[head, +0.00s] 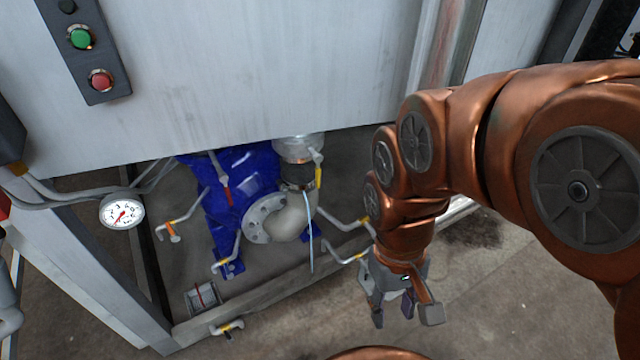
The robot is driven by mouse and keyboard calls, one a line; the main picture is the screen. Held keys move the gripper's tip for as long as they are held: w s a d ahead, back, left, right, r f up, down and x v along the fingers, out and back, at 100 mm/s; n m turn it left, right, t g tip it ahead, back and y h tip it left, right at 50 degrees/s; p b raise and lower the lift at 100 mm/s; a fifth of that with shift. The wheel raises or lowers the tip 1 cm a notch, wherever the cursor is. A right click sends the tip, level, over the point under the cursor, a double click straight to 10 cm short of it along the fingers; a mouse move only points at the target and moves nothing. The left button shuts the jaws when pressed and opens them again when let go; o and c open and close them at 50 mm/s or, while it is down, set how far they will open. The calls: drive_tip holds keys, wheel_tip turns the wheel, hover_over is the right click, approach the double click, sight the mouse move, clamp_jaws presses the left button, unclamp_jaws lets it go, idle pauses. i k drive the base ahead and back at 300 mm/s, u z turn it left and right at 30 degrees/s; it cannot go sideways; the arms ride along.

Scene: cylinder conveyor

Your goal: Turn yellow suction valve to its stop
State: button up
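Several small valves on thin grey pipes carry yellow or orange parts around the blue pump (240,180). One yellow-marked valve (318,177) is by the upright pipe above the pump's outlet elbow. Two more, an upper one (366,221) and a lower one (360,257), sit just left of my wrist. Others are an orange-handled valve (172,233) at left and a low front valve (228,327). I cannot tell which is the suction valve. My gripper (404,312) points down, fingers apart and empty, right of the lower valve and apart from it.
A grey cabinet panel (250,70) hangs over the pump, with a green button (80,37) and a red button (101,80). A round gauge (121,211) is at left. A metal frame rail (260,298) runs along the floor. The concrete floor (500,290) at right is clear.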

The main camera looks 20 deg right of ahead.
sight(317, 157)
drive_tip(key=z, duration=0.75)
drive_tip(key=k, duration=0.35)
drive_tip(key=u, duration=1.4)
